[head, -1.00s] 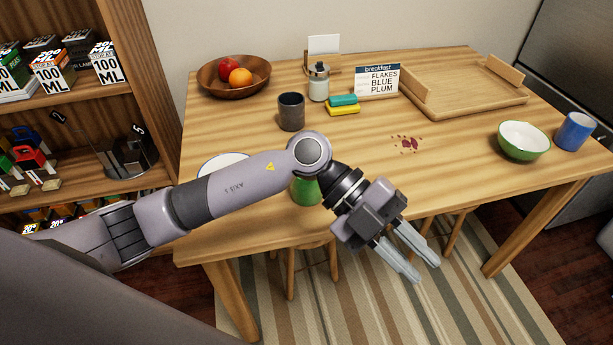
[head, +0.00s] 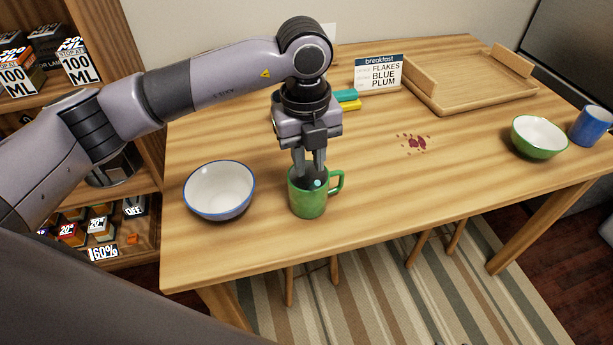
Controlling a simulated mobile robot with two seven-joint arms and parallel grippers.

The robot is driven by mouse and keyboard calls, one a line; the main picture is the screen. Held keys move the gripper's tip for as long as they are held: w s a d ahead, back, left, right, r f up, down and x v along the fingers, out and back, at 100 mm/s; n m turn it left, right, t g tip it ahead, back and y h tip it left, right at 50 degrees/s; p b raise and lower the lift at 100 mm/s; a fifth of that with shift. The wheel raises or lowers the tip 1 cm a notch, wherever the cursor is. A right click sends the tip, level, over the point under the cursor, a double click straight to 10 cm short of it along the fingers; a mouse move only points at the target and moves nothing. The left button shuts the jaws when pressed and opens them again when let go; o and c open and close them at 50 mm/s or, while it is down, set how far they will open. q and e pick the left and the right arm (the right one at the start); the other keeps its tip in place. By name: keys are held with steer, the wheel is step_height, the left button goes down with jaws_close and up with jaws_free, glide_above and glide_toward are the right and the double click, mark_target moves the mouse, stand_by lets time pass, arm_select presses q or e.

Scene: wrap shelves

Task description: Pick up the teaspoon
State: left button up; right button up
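A green mug (head: 308,205) stands near the table's front edge, its handle to the right. My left gripper (head: 309,176) points straight down into the mug's mouth. Its two fingers show a gap between them, and their tips are inside or right at the rim. A small pale blue-white spot (head: 318,184) shows in the mug by the right finger; I cannot tell whether it is part of a teaspoon. No teaspoon shows clearly, and the fingers hide much of the mug's inside. My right gripper is not in view.
A white bowl with a blue rim (head: 219,190) stands close left of the mug. A breakfast sign (head: 378,73), a wooden tray (head: 470,85), a green bowl (head: 539,138) and a blue mug (head: 591,126) stand farther off.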

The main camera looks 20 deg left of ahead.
arm_select(q)
steer(key=shift+w+a+f, duration=0.1)
steer(key=shift+w+f, duration=0.1)
steer(key=shift+f, duration=1.6)
steer(key=shift+w+a+f, duration=0.1)
steer(key=shift+w+f, duration=0.1)
steer(key=shift+f, duration=1.6)
steer(key=shift+f, duration=0.2)
jaws_close()
